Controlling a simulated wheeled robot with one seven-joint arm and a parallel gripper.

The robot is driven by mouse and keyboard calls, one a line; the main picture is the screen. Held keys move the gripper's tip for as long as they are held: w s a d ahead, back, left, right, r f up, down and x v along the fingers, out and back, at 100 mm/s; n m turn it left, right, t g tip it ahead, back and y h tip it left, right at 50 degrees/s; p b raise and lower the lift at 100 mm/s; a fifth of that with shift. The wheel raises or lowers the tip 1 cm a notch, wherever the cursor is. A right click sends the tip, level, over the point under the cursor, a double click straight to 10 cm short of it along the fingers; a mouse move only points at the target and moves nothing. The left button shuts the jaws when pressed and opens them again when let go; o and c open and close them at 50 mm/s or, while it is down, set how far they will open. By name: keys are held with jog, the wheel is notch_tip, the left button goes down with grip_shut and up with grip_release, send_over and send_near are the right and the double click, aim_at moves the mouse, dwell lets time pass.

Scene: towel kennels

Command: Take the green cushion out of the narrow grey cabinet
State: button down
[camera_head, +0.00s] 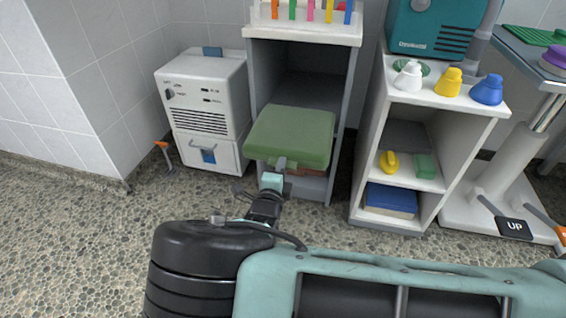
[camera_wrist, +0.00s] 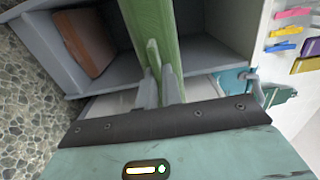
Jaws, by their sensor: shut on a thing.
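The green cushion (camera_head: 290,135) is a flat, square pad at the front of the narrow grey cabinet (camera_head: 342,110). In the head view it covers much of the cabinet's opening and appears to stick out of its front. My gripper (camera_head: 276,176) is at the cushion's near edge. In the wrist view the cushion (camera_wrist: 150,30) is seen edge-on, and my gripper (camera_wrist: 162,75) is shut on it, with one finger on each side. The cabinet's grey interior (camera_wrist: 205,30) shows behind. How far the cushion's back edge reaches inside is hidden.
A brown item (camera_wrist: 85,42) lies low in the cabinet, under the cushion. A white machine (camera_head: 205,100) stands close on the left. A white shelf unit (camera_head: 440,180) with bottles on top stands on the right. Clear pebbled floor (camera_head: 70,230) lies at the front left.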

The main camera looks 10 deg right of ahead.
jog(key=b+v, duration=0.2)
jog(key=v, duration=0.7)
notch_tip(320, 180, up, 30)
jog(key=s+p, duration=0.2)
jog(key=p, duration=2.8)
jog(key=shift+a, duration=0.35)
jog(key=shift+f, duration=0.1)
